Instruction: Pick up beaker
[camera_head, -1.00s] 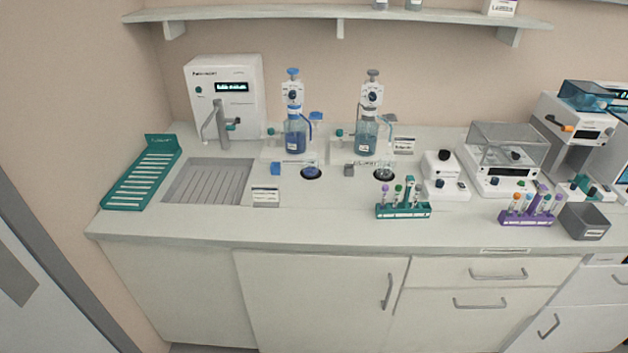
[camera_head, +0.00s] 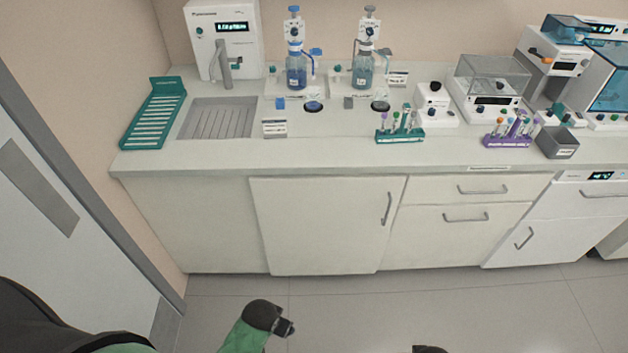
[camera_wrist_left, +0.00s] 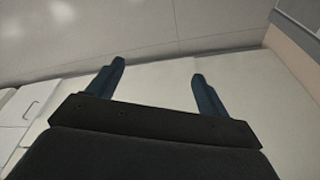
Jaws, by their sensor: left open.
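No beaker shows clearly. Small clear vessels, too small to identify, seem to stand at two dark round spots on the counter (camera_head: 240,157), one below the blue-topped dispenser bottle (camera_head: 296,72) and one below the grey-topped bottle (camera_head: 363,70). My left gripper (camera_wrist_left: 157,80) is open and empty in the left wrist view, with floor and pale cabinet fronts beyond its fingers. In the head view, parts of my arm show at the bottom left, below and in front of the counter. My right gripper cannot be made out.
A grey sink (camera_head: 218,118), a teal rack (camera_head: 155,113) and a white dispenser machine (camera_head: 224,45) are at the left. Teal (camera_head: 400,135) and purple (camera_head: 507,138) tube racks stand near the front edge, beside a grey bin (camera_head: 557,143). Floor before the cabinets is clear.

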